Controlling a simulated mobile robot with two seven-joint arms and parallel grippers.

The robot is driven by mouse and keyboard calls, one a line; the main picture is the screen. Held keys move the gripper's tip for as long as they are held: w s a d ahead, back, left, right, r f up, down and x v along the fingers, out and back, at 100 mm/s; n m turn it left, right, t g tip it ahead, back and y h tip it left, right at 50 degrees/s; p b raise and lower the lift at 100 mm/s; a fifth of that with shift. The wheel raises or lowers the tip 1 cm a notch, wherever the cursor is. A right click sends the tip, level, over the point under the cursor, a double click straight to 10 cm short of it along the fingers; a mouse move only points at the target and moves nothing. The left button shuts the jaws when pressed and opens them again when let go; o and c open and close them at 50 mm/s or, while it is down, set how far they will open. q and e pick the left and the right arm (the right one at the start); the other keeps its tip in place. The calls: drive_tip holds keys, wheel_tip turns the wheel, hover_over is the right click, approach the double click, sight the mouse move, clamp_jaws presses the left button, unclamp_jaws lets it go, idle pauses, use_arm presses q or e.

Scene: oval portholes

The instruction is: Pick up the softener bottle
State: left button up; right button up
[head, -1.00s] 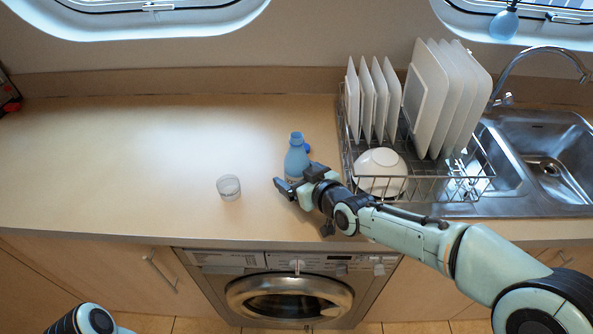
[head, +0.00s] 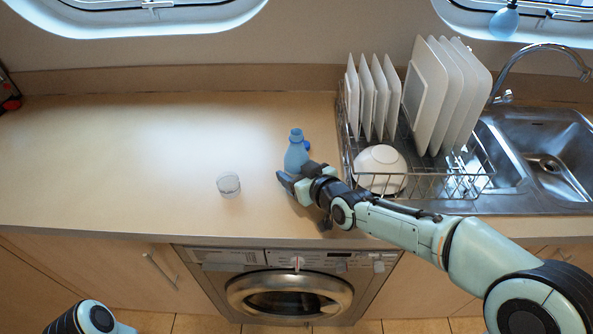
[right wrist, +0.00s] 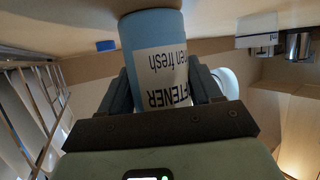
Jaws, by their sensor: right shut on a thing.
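A dark part of my left arm shows at the bottom left of the head view; the left gripper is not in view.
A small clear glass (head: 229,185) stands left of the bottle. A wire dish rack (head: 440,187) with plates and a white bowl (head: 380,168) is close on the right, beside the sink (head: 560,165). A small blue cap-like thing (head: 306,146) is behind the bottle.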

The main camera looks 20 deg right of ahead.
sight(300, 145)
drive_tip(key=shift+r+p, duration=0.4)
drive_tip(key=shift+r, duration=1.1)
wheel_tip(300, 145, up, 6)
drive_tip(key=p, duration=0.4)
wheel_tip(300, 145, up, 8)
drive_tip(key=p, duration=0.7)
drive_tip(key=shift+r, duration=0.25)
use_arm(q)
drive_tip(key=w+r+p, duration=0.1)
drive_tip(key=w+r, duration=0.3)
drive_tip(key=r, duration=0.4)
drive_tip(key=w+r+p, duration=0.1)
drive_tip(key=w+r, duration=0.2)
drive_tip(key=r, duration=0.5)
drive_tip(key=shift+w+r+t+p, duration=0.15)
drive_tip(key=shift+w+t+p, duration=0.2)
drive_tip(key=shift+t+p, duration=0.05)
use_arm(e)
drive_tip(key=shift+r, duration=1.3)
